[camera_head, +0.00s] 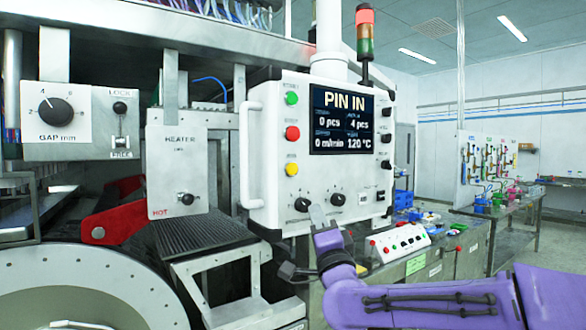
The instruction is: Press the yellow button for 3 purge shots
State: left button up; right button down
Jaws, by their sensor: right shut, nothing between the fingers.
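The yellow button (291,169) is the lowest of three buttons on the left side of the white control panel (270,200). A red button (292,133) and a green button (291,98) sit above it. My right gripper (314,210), on the purple arm, points up in front of the panel's lower edge. It is shut and empty, below and to the right of the yellow button and apart from it in the picture. It overlaps the panel near a black knob (302,204). My left gripper is not in view.
The panel screen (342,120) reads "PIN IN", 0 pcs, 4 pcs, 0 m/min and 120 °C. A white handle (250,155) runs along the panel's left edge. Left are the heater box (177,165), marked HOT, and a large drum (60,290). A signal tower (365,35) stands above.

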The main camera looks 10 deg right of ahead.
aim_at(292, 169)
notch_tip(292, 169, up, 9)
jog(key=s+d+m+t+h, duration=0.1)
jog(key=s+t, duration=0.1)
jog(key=shift+s+d+f, duration=0.15)
jog(key=shift+s+d, duration=0.1)
jog(key=shift+s, duration=0.05)
jog(key=shift+w, duration=0.1)
jog(key=shift+w+a+p, duration=0.5)
jog(key=shift+w+p, duration=0.4)
jog(key=shift+w, duration=0.45)
jog(key=shift+w+a+p, duration=0.55)
jog(key=shift+w+p, duration=0.3)
jog(key=shift+w, duration=0.55)
jog(key=shift+w+a+p, duration=0.5)
jog(key=shift+w+p, duration=0.4)
jog(key=shift+w, duration=0.45)
jog(key=shift+w, duration=0.1)
jog(key=shift+w+a, duration=0.1)
jog(key=shift+w, duration=0.2)
